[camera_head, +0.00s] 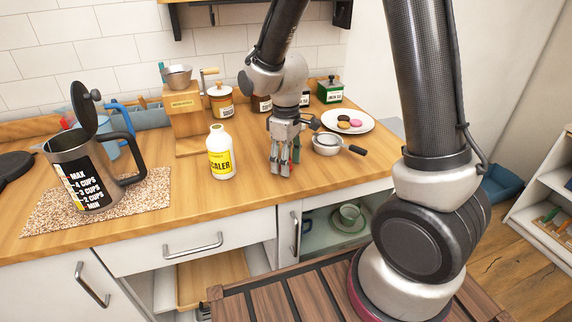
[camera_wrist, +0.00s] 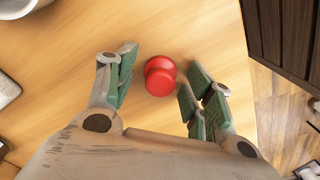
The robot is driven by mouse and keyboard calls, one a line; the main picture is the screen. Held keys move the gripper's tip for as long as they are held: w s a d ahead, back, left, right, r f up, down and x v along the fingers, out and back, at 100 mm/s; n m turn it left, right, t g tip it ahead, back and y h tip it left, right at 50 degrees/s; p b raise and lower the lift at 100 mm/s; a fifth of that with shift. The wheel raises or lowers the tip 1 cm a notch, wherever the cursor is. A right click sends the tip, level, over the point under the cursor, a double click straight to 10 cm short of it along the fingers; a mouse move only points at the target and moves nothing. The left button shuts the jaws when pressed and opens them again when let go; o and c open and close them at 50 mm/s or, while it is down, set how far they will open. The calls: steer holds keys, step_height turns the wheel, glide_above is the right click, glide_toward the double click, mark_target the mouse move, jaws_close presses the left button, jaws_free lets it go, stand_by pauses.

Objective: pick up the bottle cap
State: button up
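The bottle cap (camera_wrist: 160,77) is small, red and round, and rests on the wooden counter in the wrist view. My gripper (camera_wrist: 161,70) is open, with its green-padded fingers on either side of the cap and a visible gap to each. In the head view my gripper (camera_head: 281,168) points down at the counter, to the right of a white bottle (camera_head: 221,153) with a yellow label. The bottle has no red cap on it. The cap does not show in the head view.
A metal strainer (camera_head: 327,145) with a dark handle lies just right of my gripper, near a white plate (camera_head: 347,122). A steel pot (camera_head: 75,170) stands on a speckled mat (camera_head: 150,195) at left. The counter's front edge is close.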

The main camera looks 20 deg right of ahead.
steer(key=c, duration=0.5)
steer(key=shift+o, duration=0.2)
